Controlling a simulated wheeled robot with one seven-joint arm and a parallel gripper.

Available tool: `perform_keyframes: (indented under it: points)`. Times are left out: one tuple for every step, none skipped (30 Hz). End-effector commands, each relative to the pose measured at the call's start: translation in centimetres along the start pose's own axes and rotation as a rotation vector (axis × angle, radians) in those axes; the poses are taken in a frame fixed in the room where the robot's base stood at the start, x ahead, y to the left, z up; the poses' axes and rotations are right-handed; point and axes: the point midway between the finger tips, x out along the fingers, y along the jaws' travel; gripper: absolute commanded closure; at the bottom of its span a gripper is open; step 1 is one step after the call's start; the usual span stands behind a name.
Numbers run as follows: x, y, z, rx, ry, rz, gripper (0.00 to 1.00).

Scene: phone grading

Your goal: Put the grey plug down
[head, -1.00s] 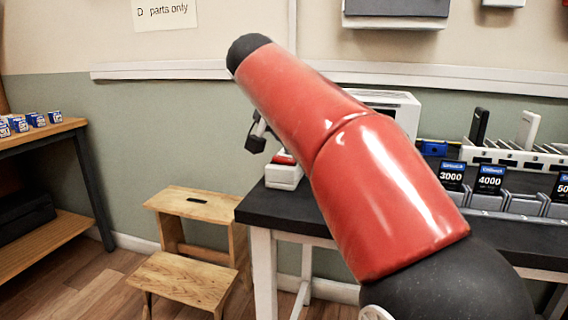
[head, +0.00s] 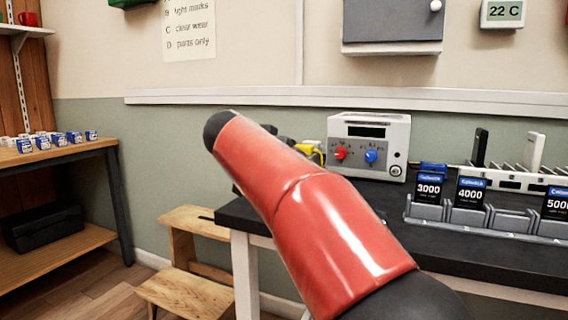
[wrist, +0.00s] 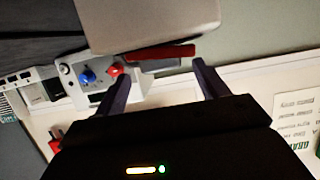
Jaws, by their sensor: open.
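My gripper (wrist: 161,68) is open in the wrist view, its two dark fingers apart. A pale grey block (wrist: 150,25) with a red strip (wrist: 160,52) along one edge fills the view just beyond the fingertips. The red strip shows across the gap between the fingers; I cannot tell whether they touch it. I cannot make out the grey plug for certain in either view. In the head view my red arm hides most of the gripper and the bench's left end.
A tester with red and blue knobs (head: 369,146) stands on the dark bench (head: 440,235), a yellow item (head: 310,150) beside it. Labelled phone slots (head: 470,214) line the right side. A wooden step stool (head: 186,292) stands at the bench's left end.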

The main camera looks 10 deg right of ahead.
Motion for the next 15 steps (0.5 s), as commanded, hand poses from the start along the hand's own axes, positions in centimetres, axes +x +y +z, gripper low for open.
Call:
perform_keyframes:
  points:
    - [0.9, -0.1, 0.1, -0.002, -0.001, 0.003, 0.27]
    - [1.4, -0.1, 0.1, -0.002, -0.002, 0.004, 0.27]
    - [2.0, -0.2, 0.1, -0.001, -0.002, 0.003, 0.27]
    - [2.5, -0.2, 0.2, -0.001, -0.002, 0.002, 0.27]
    - [2.9, -0.2, 0.2, -0.001, -0.002, 0.003, 0.27]
    - [3.4, -0.2, 0.2, -0.001, -0.002, 0.003, 0.27]
    - [3.6, -0.2, 0.2, -0.001, -0.002, 0.001, 0.27]
    - [3.8, -0.2, 0.2, -0.001, -0.002, 0.0, 0.27]
    - [4.0, -0.2, 0.2, -0.001, -0.002, 0.0, 0.27]
    - [4.1, -0.2, 0.2, -0.001, -0.002, 0.0, 0.27]
    - [4.1, -0.2, 0.2, -0.001, -0.002, 0.0, 0.27]
    - [4.1, -0.2, 0.2, -0.001, -0.002, 0.0, 0.27]
    - [4.1, -0.2, 0.2, -0.001, -0.002, 0.0, 0.27]
    - [4.1, -0.2, 0.2, -0.001, -0.002, 0.0, 0.27]
    - [4.1, -0.2, 0.2, -0.001, -0.002, 0.0, 0.27]
